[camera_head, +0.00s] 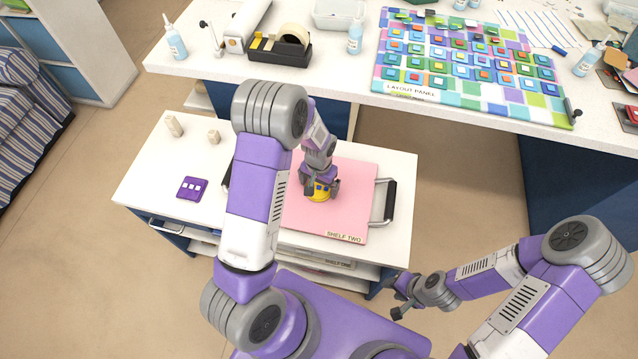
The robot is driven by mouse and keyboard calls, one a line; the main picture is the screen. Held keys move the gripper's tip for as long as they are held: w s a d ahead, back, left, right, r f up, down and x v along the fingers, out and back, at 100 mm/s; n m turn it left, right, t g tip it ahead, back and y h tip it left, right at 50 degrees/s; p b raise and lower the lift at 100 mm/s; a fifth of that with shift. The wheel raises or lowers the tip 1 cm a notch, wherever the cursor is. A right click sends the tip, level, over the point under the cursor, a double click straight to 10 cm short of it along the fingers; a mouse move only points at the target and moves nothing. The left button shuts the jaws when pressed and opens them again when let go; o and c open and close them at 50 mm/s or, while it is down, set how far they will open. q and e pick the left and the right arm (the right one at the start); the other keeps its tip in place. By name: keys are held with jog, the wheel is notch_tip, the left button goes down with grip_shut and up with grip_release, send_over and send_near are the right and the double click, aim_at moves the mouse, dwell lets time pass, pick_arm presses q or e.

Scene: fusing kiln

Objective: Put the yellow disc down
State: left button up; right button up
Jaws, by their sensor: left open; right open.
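The yellow disc (320,196) is on the pink shelf board (345,210) labelled SHELF TWO, which lies on the white cart. A small blue piece shows on the disc's top. My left gripper (320,186) points down right over the disc, and its fingers partly cover it. The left gripper is open; whether its fingers touch the disc is too small to tell. My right gripper (396,296) is open and empty, in front of the cart's right corner, well away from the disc.
A purple tile (192,188) and two small beige posts (174,126) stand on the cart's left. A black handle (389,200) flanks the board on the right. Behind, a white table holds a tape dispenser (284,48) and the layout panel (470,97).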

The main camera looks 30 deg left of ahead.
aim_at(319, 188)
pick_arm(q)
jog(key=shift+r, duration=0.25)
notch_tip(319, 188, up, 12)
jog(key=p, duration=0.3)
pick_arm(e)
notch_tip(319, 188, up, 3)
jog(key=shift+r, duration=0.1)
pick_arm(q)
jog(key=shift+f, duration=0.1)
